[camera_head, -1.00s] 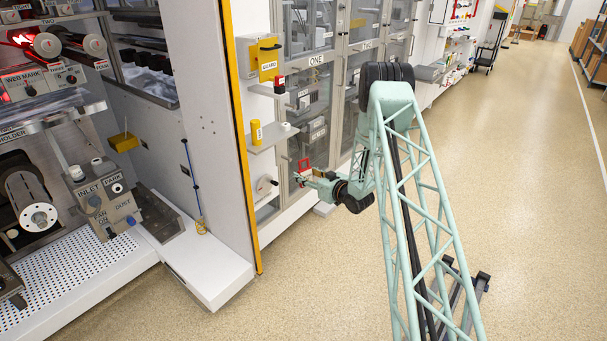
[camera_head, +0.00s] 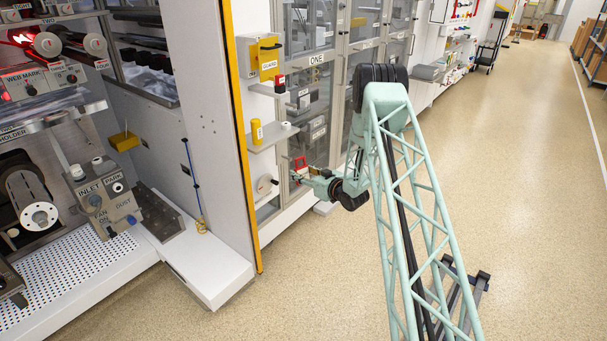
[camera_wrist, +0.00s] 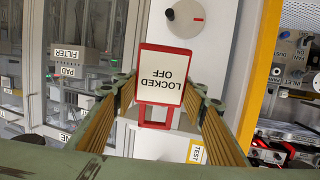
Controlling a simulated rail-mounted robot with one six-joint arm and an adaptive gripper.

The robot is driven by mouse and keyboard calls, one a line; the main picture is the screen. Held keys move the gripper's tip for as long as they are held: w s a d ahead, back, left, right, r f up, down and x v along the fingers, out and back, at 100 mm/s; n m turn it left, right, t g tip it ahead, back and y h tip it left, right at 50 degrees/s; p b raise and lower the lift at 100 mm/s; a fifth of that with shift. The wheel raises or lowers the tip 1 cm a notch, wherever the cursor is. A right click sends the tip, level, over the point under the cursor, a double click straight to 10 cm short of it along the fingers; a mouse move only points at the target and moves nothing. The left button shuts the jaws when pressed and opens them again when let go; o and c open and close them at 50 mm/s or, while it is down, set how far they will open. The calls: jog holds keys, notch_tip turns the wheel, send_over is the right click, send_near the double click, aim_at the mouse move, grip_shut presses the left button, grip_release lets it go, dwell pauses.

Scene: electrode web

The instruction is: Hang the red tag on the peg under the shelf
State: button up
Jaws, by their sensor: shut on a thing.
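The red tag (camera_wrist: 163,80) has a white face reading "LOCKED OFF", upside down in the wrist view, with an open red loop at its lower edge in the picture. My gripper (camera_wrist: 165,105) is shut on it, a finger at each side. In the head view, the tag (camera_head: 299,163) is a small red shape at the tip of my gripper (camera_head: 303,171), lower than the shelf (camera_head: 270,139) and to its right. I cannot make out the peg under the shelf.
A yellow cylinder (camera_head: 257,132) and a small white item stand on the shelf. A round dial with a red mark (camera_wrist: 198,18) is on the white panel below. Glass-door cabinets (camera_head: 310,100) stand right of the panel; a yellow edge strip (camera_head: 243,150) runs left of it.

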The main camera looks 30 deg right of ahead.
jog(key=w+a+f+b, duration=0.1)
jog(key=w+a, duration=0.2)
jog(key=w, duration=0.4)
dwell(1.5)
jog(key=shift+w+f, duration=0.1)
dwell(0.4)
dwell(0.4)
jog(key=o, duration=1)
jog(key=shift+v, duration=6.05)
